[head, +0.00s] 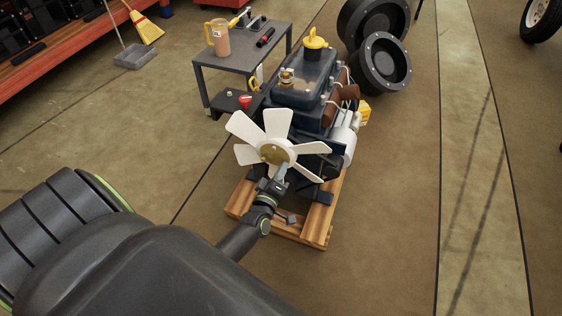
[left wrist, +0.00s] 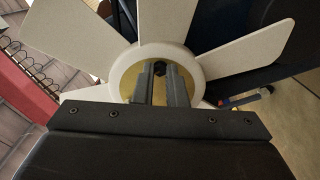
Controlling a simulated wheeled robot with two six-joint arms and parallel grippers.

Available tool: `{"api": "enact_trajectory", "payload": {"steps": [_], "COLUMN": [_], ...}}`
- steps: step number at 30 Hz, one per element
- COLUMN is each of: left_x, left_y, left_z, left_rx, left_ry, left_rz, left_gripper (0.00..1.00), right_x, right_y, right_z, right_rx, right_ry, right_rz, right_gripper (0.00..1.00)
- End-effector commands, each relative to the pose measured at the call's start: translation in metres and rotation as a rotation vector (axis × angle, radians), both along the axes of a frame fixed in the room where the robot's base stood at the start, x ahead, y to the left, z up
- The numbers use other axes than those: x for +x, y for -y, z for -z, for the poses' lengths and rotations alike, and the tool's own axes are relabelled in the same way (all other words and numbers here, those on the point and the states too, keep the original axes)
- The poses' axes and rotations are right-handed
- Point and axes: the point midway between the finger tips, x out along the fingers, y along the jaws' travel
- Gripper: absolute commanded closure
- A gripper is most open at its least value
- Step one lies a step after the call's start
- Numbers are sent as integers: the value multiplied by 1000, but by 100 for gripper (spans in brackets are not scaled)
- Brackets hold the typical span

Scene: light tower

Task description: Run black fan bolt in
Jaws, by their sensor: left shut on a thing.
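The white fan (head: 273,148) with its brass-coloured hub plate is mounted on the front of the dark engine (head: 300,85). My left gripper (head: 280,172) reaches up to the hub from the front and below. In the left wrist view the fan hub (left wrist: 127,82) fills the middle, and the black fan bolt (left wrist: 159,68) shows as a dark head at the tips of the fingers. My left gripper (left wrist: 159,72) is shut on the black bolt at the hub. How deep the bolt sits in the hub is hidden by the fingers. My right gripper is not in view.
The engine stands on a wooden pallet (head: 318,228).

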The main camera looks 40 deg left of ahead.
Motion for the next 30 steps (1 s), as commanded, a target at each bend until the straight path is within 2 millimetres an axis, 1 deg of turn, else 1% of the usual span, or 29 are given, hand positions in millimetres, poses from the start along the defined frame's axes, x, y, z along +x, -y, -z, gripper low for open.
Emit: {"api": "enact_trajectory", "payload": {"steps": [1,16,21,30], "left_x": [-3,-4,-4,-4], "left_y": [1,1,1,1], "left_z": [2,3,3,3], "left_rx": [41,503,661,937], "left_ry": [-25,-136,-173,-239], "left_rz": [0,3,4,6], "left_gripper": [100,100,100,100], "right_x": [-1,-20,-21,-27], "right_y": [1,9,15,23], "right_z": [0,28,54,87], "right_rx": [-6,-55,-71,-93], "right_ry": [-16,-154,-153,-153], "right_rz": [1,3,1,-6], "right_gripper": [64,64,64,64]}}
